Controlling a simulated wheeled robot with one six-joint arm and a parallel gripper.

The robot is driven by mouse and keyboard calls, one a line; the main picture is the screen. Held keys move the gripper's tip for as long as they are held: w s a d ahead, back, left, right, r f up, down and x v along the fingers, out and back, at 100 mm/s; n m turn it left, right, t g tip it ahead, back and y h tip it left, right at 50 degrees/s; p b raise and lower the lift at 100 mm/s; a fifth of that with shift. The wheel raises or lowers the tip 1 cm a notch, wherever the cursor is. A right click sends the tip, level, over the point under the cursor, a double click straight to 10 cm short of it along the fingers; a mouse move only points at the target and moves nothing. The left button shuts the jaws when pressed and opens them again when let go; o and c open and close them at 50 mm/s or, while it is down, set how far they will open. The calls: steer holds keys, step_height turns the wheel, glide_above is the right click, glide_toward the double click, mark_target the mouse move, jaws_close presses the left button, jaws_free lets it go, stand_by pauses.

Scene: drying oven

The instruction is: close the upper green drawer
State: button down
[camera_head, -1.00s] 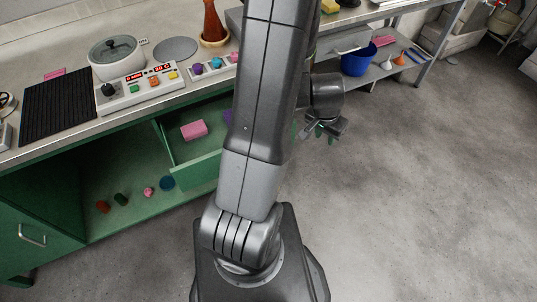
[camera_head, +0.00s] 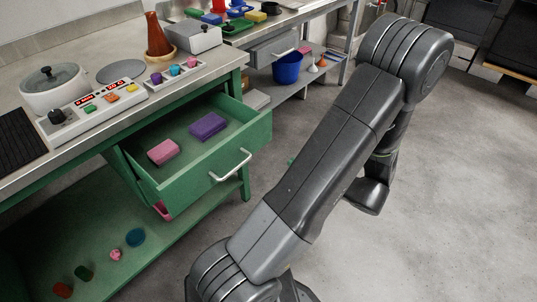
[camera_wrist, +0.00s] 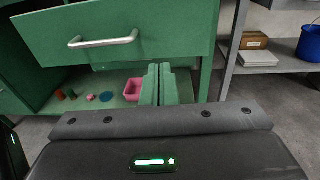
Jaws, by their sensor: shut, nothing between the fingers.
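The upper green drawer (camera_head: 190,188) is pulled out of the bench in the head view. It holds a pink block (camera_head: 163,152) and a purple block (camera_head: 208,126). Its silver handle (camera_head: 231,166) is on the front face. In the wrist view the drawer front (camera_wrist: 185,35) fills the upper left, with its handle (camera_wrist: 103,40) left of my gripper. My gripper (camera_wrist: 160,70) is shut and empty, its fingers below the drawer front in the picture. I cannot tell whether they touch it. In the head view my arm hides most of the gripper.
A pink bin (camera_wrist: 133,89) shows below the drawer, with small items on the green lower shelf. The bench top carries a pot (camera_head: 55,90) and a control panel (camera_head: 98,105). A blue bucket (camera_head: 287,69) stands on a shelf. Open floor lies at right.

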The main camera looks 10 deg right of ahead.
mark_target(222, 119)
steer(key=shift+m+t, duration=0.4)
steer(key=shift+t, duration=0.4)
steer(key=x, duration=0.4)
steer(key=b+x, duration=0.1)
steer(key=x, duration=0.3)
steer(key=d+b+x, duration=0.1)
steer(key=x, duration=0.4)
steer(key=shift+w+r, duration=0.2)
steer(key=shift+w, duration=0.1)
steer(key=shift+w+a, duration=0.1)
steer(key=shift+w, duration=0.05)
steer(key=x, duration=1.8)
steer(key=shift+f, duration=0.2)
steer(key=shift+w+a, duration=0.4)
steer(key=shift+w, duration=0.2)
steer(key=shift+w+r, duration=0.1)
steer(key=shift+r, duration=0.15)
